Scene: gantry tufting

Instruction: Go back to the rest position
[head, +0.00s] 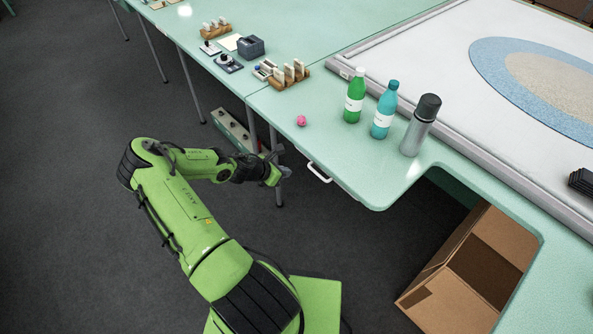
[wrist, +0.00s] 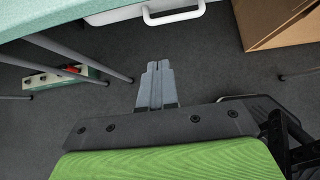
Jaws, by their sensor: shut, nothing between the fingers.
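My gripper (head: 274,176) is at the end of my green arm in the head view, in front of the table's front edge and over the grey floor. In the wrist view my gripper (wrist: 157,68) has its two fingers together, with nothing between them. The fingers point toward the white drawer handle (head: 319,172), which also shows in the wrist view (wrist: 174,16). The gripper appears apart from the table and the handle.
The mint table (head: 376,190) bears a pink ball (head: 301,120), a green bottle (head: 354,97), a teal bottle (head: 384,112) and a grey flask (head: 420,126). An open cardboard box (head: 440,300) stands on the floor at right. Floor at left is clear.

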